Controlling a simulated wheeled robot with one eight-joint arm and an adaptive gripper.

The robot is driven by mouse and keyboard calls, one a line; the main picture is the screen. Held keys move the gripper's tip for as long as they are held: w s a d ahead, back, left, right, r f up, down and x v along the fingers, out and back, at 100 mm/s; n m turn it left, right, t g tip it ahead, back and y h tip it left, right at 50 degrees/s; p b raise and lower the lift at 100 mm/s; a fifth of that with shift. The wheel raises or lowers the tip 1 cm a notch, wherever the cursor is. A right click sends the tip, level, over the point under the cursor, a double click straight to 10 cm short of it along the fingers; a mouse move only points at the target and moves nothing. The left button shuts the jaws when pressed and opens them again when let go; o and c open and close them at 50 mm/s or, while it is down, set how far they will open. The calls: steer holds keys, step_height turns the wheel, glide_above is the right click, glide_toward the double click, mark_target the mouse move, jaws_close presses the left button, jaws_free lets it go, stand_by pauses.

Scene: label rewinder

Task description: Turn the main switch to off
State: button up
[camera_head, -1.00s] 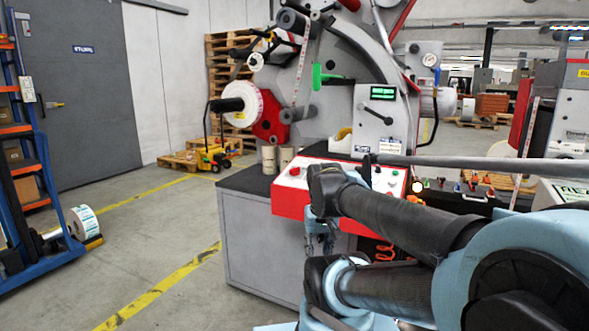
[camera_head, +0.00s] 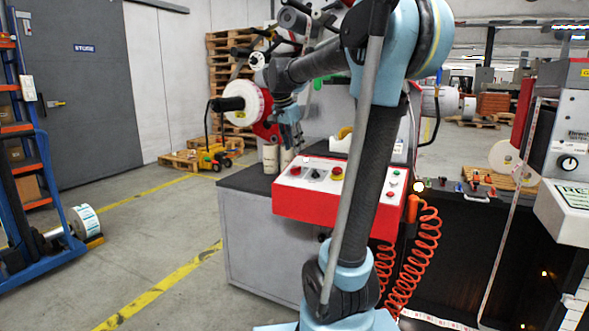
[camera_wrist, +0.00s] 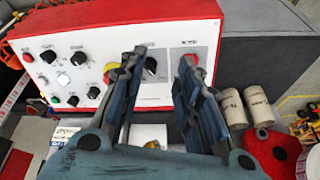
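The control panel (camera_head: 318,203) is a red box with a sloped white face on the grey cabinet. A black rotary knob (camera_head: 316,174), which appears to be the main switch, sits between a red button (camera_head: 295,170) and a red-and-yellow emergency stop (camera_head: 337,173). My gripper (camera_head: 297,146) is above the panel's left end, pointing down. In the wrist view, my gripper (camera_wrist: 164,60) is open and empty. The black knob (camera_wrist: 150,68) appears between its fingers, closer to the left one; no contact is clear. The red button is partly behind the right finger. The knob's setting is unclear.
Two cardboard cores (camera_head: 271,158) stand left of the panel; they also show in the wrist view (camera_wrist: 232,108). Several other knobs (camera_wrist: 78,58) and buttons share the panel face. Orange coiled hoses (camera_head: 412,255) hang in front.

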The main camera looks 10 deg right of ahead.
mark_target(295, 168)
steer(key=w+a+r+m, duration=0.2)
steer(key=w+r, duration=0.1)
steer(key=w, duration=0.5)
steer(key=shift+m+h, duration=0.3)
steer(key=shift+h, duration=0.1)
steer(key=x, duration=1.7)
steer(key=shift+w+a, duration=0.25)
steer(key=shift+c, duration=0.6)
jaws_close()
